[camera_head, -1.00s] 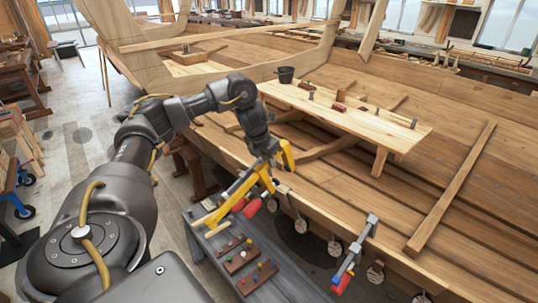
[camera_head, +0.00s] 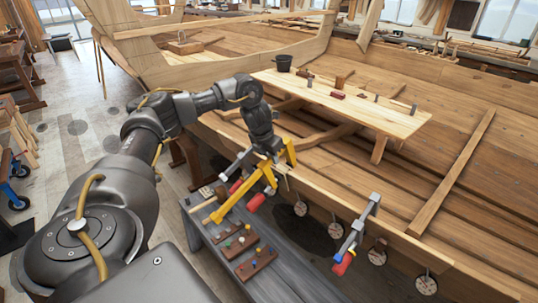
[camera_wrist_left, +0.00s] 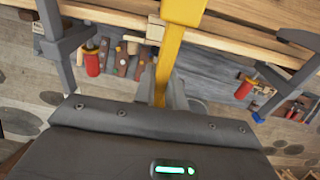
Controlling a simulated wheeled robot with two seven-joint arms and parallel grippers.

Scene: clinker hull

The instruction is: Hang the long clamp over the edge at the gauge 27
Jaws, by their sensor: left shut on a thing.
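The long yellow clamp (camera_head: 236,196) is held by my left gripper (camera_head: 270,152), which is shut on it. Its bar slants down to the left in the head view, outside the hull's upper edge (camera_head: 322,197) and above the grey bench. Its upper jaw is close to that edge; I cannot tell whether it touches. The yellow clamp (camera_wrist_left: 172,58) also crosses the middle of the left wrist view. Round gauges (camera_head: 335,230) hang along the hull's outer side; their numbers are too small to read. My right gripper is out of view.
A grey clamp with a red handle (camera_head: 358,229) hangs on the edge to the right. Another grey clamp (camera_wrist_left: 62,42) is on the left in the wrist view. The grey bench (camera_head: 276,285) bears peg boards (camera_head: 256,265). A plank table (camera_head: 345,103) stands inside the hull.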

